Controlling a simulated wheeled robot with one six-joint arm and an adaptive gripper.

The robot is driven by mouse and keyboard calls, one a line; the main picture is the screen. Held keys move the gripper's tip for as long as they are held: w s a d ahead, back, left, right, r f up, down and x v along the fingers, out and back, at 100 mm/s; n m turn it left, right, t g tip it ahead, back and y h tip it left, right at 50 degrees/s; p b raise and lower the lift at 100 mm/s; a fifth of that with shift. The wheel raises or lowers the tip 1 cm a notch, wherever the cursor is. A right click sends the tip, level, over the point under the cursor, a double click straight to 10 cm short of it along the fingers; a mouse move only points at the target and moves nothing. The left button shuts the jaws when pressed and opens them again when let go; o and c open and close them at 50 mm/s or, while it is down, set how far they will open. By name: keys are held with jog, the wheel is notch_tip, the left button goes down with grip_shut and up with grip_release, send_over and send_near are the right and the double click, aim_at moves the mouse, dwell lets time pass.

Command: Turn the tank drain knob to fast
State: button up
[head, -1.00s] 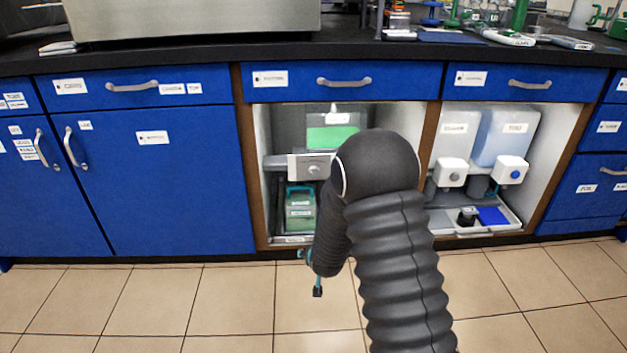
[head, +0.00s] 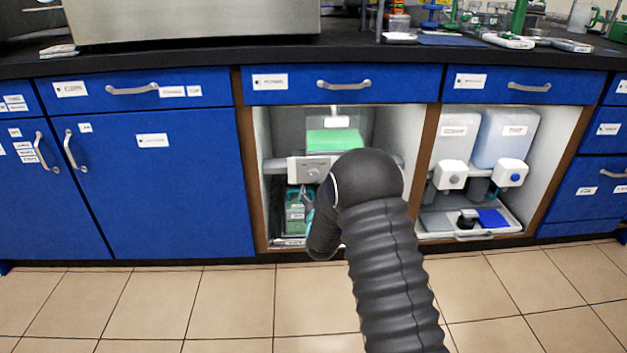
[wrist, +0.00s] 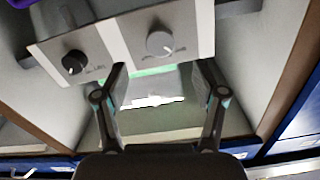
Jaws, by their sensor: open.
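A light grey control panel (head: 305,162) sits in the open middle cabinet bay, below a tank with green contents (head: 335,138). In the wrist view the panel (wrist: 110,45) carries a grey round knob (wrist: 160,43) with a white mark and a black knob (wrist: 73,62) to its left. The grey knob also shows in the head view (head: 313,173); the black one does not show there. The panel's lettering is too small to read. My gripper (wrist: 163,70) is open and empty, its fingertips spread just below the grey knob in the wrist picture, apparently not touching it.
A green container (head: 296,212) stands low in the same bay. Wooden bay sides (head: 425,150) and white inner walls flank the space. The right bay holds two dispensers (head: 480,150) and a tray (head: 470,230). Tiled floor in front is clear.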

aim_at(314, 178)
jog(key=w, duration=0.8)
jog(key=shift+w, duration=0.2)
jog(key=c, duration=1.1)
jog(key=shift+c, duration=0.2)
